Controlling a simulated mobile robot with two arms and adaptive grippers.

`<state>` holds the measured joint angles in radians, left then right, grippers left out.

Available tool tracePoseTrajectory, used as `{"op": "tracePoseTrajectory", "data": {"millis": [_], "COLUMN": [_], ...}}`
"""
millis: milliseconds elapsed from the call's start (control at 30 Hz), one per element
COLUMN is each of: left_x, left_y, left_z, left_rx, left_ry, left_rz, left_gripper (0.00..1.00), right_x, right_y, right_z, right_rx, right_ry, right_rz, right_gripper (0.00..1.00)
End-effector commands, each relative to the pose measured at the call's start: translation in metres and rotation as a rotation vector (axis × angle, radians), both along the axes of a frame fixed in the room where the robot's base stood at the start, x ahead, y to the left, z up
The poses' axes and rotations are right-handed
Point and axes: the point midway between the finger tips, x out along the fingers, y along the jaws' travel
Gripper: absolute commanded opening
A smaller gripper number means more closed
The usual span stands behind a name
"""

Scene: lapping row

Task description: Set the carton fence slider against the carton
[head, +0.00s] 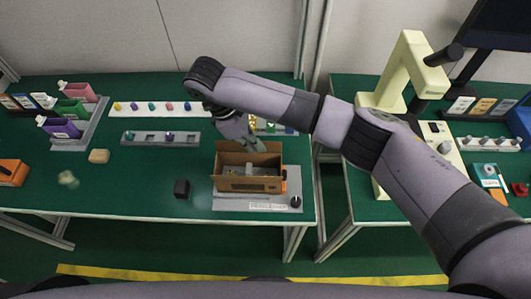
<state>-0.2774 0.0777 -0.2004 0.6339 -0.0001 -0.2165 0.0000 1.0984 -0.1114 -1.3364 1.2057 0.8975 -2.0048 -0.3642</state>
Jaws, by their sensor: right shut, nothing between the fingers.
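The open brown carton (236,184) sits upright on a grey fixture plate (240,204) near the front right of the left green table. Something grey shows inside the carton. A small orange part (284,174), perhaps of the fence slider, shows just right of the carton; I cannot tell whether it touches. A black knob (296,202) stands at the plate's front right corner. My right gripper (262,149) points down at the carton's back right rim, shut and empty; its contact with the rim is unclear. My left gripper is not in view.
A grey rail (150,138) with small coloured pieces and a white strip (130,107) lie behind and left. A black block (181,188) stands left of the carton. A cream press (405,75) stands on the right table.

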Motion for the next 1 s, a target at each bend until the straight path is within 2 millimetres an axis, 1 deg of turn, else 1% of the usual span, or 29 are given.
{"op": "tracePoseTrajectory", "data": {"millis": [67, 133, 333, 400, 467, 567, 700, 833, 900, 1000], "left_x": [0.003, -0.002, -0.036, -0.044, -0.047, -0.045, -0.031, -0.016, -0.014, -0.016], "left_y": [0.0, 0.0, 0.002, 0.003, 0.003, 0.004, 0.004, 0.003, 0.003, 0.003], "left_z": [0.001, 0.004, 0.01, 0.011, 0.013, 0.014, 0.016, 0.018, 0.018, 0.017], "left_rx": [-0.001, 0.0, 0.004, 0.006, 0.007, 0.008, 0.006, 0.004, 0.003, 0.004], "left_ry": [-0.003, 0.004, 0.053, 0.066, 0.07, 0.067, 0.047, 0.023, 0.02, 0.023], "left_rz": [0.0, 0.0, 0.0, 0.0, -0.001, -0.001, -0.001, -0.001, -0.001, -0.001], "left_gripper": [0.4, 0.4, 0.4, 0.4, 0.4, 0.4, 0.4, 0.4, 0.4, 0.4], "right_x": [0.0, 0.0, 0.0, 0.0, 0.0, 0.0, 0.0, 0.0, 0.0, 0.0], "right_y": [-0.003, -0.007, -0.021, -0.025, -0.029, -0.033, -0.037, -0.038, -0.038, -0.037], "right_z": [-0.005, -0.012, -0.045, -0.057, -0.066, -0.079, -0.089, -0.092, -0.092, -0.092], "right_rx": [-0.006, -0.007, -0.007, -0.007, -0.005, -0.005, -0.004, -0.003, -0.003, -0.003], "right_ry": [0.0, 0.002, 0.002, 0.002, 0.002, 0.0, 0.0, -0.001, -0.001, -0.001], "right_rz": [0.004, 0.002, 0.002, 0.0, 0.002, 0.001, 0.001, 0.001, 0.001, 0.001], "right_gripper": [0.0, 0.0, 0.0, 0.0, 0.0, 0.0, 0.0, 0.0, 0.0, 0.0]}}
